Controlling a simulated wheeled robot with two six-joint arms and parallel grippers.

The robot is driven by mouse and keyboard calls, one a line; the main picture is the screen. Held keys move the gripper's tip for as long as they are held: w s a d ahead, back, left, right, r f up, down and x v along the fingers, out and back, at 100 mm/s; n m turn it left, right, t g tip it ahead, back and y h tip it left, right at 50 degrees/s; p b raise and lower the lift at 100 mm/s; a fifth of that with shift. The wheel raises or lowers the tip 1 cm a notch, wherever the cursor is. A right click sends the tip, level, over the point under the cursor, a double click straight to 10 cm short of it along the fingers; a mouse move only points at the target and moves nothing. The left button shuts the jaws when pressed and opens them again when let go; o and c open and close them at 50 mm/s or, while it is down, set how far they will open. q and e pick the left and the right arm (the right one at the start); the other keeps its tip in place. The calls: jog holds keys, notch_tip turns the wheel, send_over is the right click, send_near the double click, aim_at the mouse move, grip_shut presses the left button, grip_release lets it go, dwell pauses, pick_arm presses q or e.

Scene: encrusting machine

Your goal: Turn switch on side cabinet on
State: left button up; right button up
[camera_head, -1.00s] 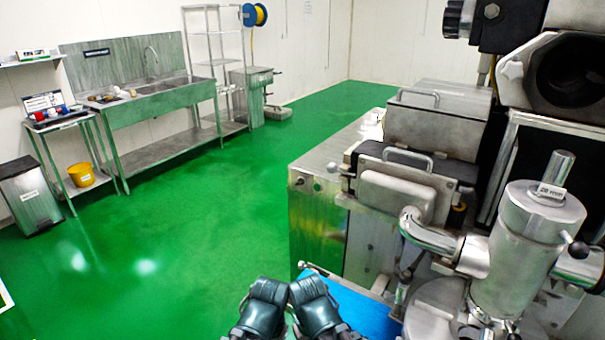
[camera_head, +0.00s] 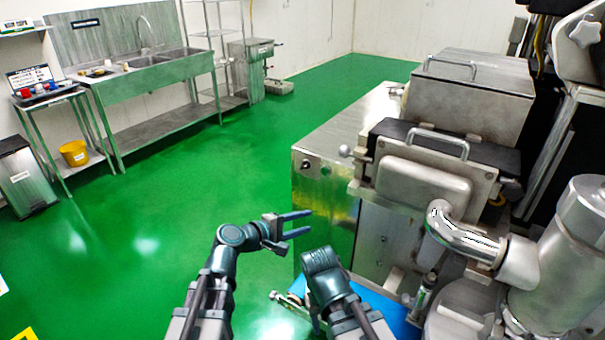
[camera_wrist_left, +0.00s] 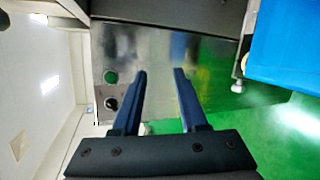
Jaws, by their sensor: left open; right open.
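The side cabinet (camera_head: 325,195) is a brushed-metal box right of centre in the head view. Its switch (camera_head: 306,163) is a small dark knob near the upper left of its front face. In the left wrist view the knob (camera_wrist_left: 111,103) sits in a round mount, close to a round green button (camera_wrist_left: 111,77); its setting is unclear. My left gripper (camera_head: 309,222) is open and empty, below the switch in the head view, its fingers toward the cabinet. My right gripper (camera_head: 314,312) is low in front of the blue surface; its fingers are hard to make out.
The machine's metal housing and pipe (camera_head: 465,238) fill the right side. A blue surface (camera_head: 390,310) lies below the cabinet. Green floor (camera_head: 170,230) is open to the left. A sink bench (camera_head: 150,90), side table and bin stand along the far wall.

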aim_at(305, 167)
pick_arm(q)
jog(key=w+a+r+n+t+y, duration=0.1)
jog(key=w+a+r+n+t, duration=0.5)
jog(key=a+n, duration=0.2)
jog(key=x, duration=1.3)
jog(key=shift+d+f+b, duration=0.2)
jog(key=shift+d+b, duration=0.1)
jog(key=shift+d, duration=0.25)
grip_shut()
